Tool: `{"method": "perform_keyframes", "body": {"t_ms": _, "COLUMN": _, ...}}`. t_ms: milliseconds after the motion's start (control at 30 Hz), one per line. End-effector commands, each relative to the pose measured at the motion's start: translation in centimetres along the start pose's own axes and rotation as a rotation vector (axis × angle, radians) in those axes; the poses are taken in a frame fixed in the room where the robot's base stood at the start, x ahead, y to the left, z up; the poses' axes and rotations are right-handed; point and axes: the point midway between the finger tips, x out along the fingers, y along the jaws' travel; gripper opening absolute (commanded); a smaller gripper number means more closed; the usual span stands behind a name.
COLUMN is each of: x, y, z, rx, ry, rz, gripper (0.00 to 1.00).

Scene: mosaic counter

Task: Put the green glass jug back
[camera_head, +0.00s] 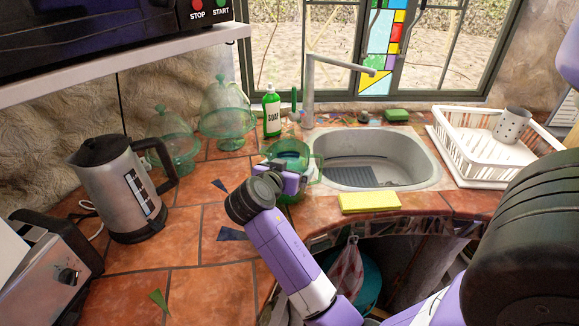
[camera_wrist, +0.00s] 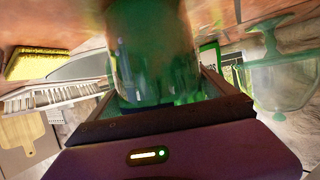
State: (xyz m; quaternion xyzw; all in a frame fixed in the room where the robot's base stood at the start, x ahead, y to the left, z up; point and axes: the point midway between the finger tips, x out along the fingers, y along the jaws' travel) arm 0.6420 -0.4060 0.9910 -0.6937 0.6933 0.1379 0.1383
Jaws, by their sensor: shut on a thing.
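The green glass jug (camera_head: 290,147) is see-through and stands out just left of the sink in the head view. In the wrist view the green jug (camera_wrist: 152,45) fills the top middle, between the fingers. My gripper (camera_head: 286,178) is shut on it, and its fingers show on both sides of the glass in the wrist view (camera_wrist: 155,85).
Two green glass domes (camera_head: 226,112) (camera_head: 172,140) and a green soap bottle (camera_head: 271,112) stand behind and left. A kettle (camera_head: 120,190) is at left. The sink (camera_head: 425,170), yellow sponge (camera_head: 369,203) and white dish rack (camera_head: 465,150) are right. Tiles before the kettle are mostly free.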

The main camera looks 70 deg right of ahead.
Motion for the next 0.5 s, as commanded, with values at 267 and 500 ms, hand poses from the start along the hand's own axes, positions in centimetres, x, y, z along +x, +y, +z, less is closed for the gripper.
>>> {"method": "perform_keyframes", "body": {"t_ms": 267, "x": 0.07, "y": -0.01, "z": 0.17, "rx": 0.000, "ry": 0.000, "rz": 0.000, "gripper": 1.00}}
{"method": "perform_keyframes", "body": {"t_ms": 500, "x": -0.70, "y": -0.09, "z": -0.06, "rx": -0.001, "ry": 0.000, "rz": -0.002, "gripper": 1.00}}
